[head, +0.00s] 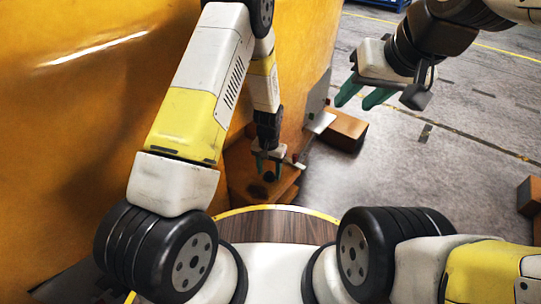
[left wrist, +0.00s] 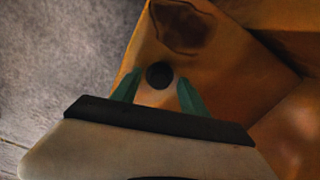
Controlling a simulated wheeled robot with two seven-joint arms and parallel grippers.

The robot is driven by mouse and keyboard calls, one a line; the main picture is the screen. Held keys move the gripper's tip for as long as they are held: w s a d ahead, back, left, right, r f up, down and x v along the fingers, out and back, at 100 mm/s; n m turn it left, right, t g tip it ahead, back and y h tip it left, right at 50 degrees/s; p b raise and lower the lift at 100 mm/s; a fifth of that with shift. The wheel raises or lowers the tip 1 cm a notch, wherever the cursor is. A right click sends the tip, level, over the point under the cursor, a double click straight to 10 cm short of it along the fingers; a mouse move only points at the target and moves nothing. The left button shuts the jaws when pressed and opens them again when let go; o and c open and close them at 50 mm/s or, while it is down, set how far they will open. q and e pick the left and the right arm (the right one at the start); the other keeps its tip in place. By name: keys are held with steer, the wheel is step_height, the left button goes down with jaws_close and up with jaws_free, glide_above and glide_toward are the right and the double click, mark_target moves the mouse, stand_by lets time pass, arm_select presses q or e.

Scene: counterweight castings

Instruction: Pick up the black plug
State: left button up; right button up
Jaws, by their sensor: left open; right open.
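The black plug (left wrist: 159,75) is a small dark round piece in the left wrist view, with a pale patch just below it. It lies over the orange-brown casting surface and shows between the two green fingers of my left gripper (left wrist: 158,84), which are open and apart from it on both sides. In the head view the plug (head: 268,177) is a small dark spot at the fingertips of my left gripper (head: 266,170). Whether it touches a finger is unclear. My right gripper (head: 353,105) is open and empty, up over the grey floor at the right.
A large yellow-orange casting wall (head: 85,90) fills the left. The brown ledge (head: 240,165) below my left gripper has a dark stain (left wrist: 183,25). A brown block (head: 345,131) sits right of it. Grey floor (head: 450,165) is open at right.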

mark_target(269, 174)
arm_select(q)
steer(key=shift+f, duration=0.25)
jaws_close()
steer(key=shift+r, duration=0.15)
steer(key=shift+r, duration=0.6)
step_height(269, 174, up, 2)
steer(key=shift+r, duration=0.2)
steer(key=s+r, duration=0.1)
steer(key=s, duration=1.5)
steer(key=shift+d, duration=0.4)
steer(key=shift+r, duration=0.1)
